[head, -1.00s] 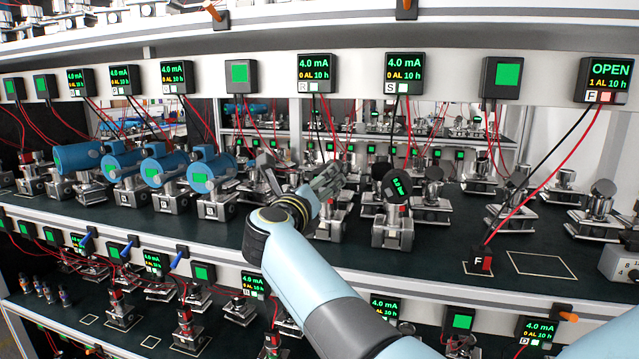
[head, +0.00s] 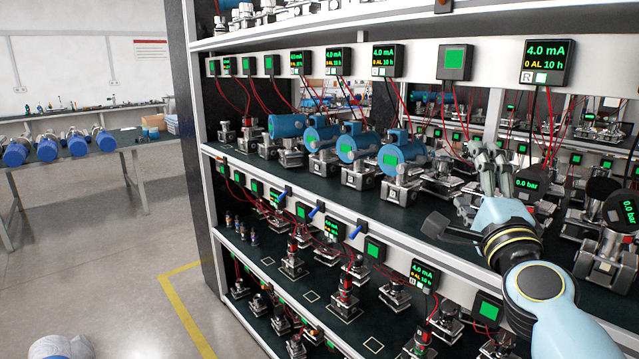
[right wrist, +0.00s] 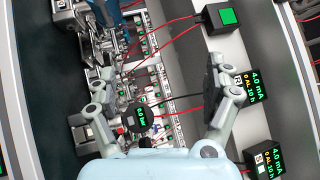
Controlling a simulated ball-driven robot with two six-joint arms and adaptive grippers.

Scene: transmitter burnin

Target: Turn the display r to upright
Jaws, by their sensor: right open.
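Display r, a round dark dial reading "0.0 bar" (head: 527,183), sits on a transmitter below the panel box marked R (head: 548,62). My right gripper partly hides that transmitter in the head view. The right wrist view shows a 0.0 bar dial (right wrist: 143,117) between the spread fingers, its text running sideways in that picture. Its exact tilt is hard to tell. My right gripper (head: 466,190) is open and empty, in front of the shelf; contact with the dial is not visible. My left gripper is out of view.
Another 0.0 bar dial (head: 628,207) stands to the right, its text tilted. Blue transmitters (head: 400,157) line the shelf to the left. Red and black cables hang from the panel boxes. A lower shelf (head: 375,345) holds more devices. The floor (head: 140,270) at left is open.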

